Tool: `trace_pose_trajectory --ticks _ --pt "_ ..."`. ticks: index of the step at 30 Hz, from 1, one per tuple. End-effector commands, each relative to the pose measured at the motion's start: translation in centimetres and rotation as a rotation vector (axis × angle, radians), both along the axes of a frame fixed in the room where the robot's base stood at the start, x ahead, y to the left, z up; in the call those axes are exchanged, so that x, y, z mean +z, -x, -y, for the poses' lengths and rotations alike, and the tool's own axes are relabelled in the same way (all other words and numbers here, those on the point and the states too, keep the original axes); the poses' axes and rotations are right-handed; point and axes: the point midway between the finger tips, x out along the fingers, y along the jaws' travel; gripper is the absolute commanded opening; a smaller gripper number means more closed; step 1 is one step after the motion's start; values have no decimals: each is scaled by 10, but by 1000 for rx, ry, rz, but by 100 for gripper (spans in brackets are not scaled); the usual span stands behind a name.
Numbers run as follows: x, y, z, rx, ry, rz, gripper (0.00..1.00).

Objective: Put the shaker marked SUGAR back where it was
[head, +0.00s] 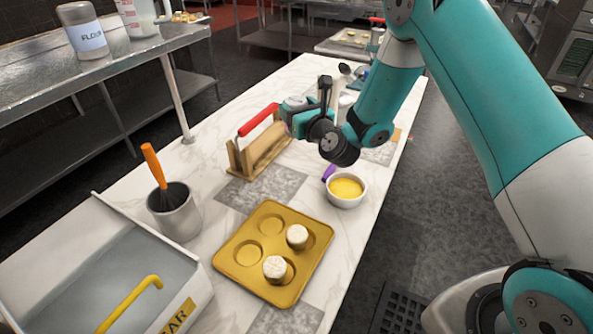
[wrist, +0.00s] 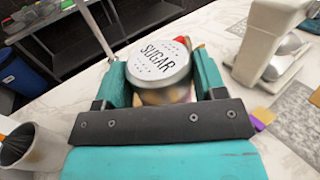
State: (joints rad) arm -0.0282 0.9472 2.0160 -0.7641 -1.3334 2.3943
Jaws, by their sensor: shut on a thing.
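The shaker marked SUGAR (wrist: 160,60) is in the wrist view, a metal cylinder with a pale lid with holes and the black word SUGAR. My gripper (wrist: 162,76) is shut on it, one teal finger on each side. In the head view my gripper (head: 298,112) is above the marble counter, beside the red-handled rolling pin. The shaker is largely hidden there by the gripper and wrist. I cannot tell whether its base touches the counter.
Grey squares (head: 262,190) mark the white counter (head: 225,120). Near the gripper are a wooden rolling-pin stand (head: 262,148) and a white bowl (head: 345,200). A gold muffin tin (head: 235,262), whisk pot (head: 176,218) and bin with a yellow-handled scoop (head: 190,285) stand nearer.

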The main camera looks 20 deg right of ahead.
Motion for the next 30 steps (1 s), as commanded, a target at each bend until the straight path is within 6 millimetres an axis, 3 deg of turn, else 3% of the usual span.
trace_pose_trajectory --ticks 1,12,22,30 --pt "-26 0 0 0 0 1 35" --pt "-107 0 -2 3 0 1 35" --pt "-128 0 -3 3 0 2 35" --pt "-166 0 -2 2 0 1 35"
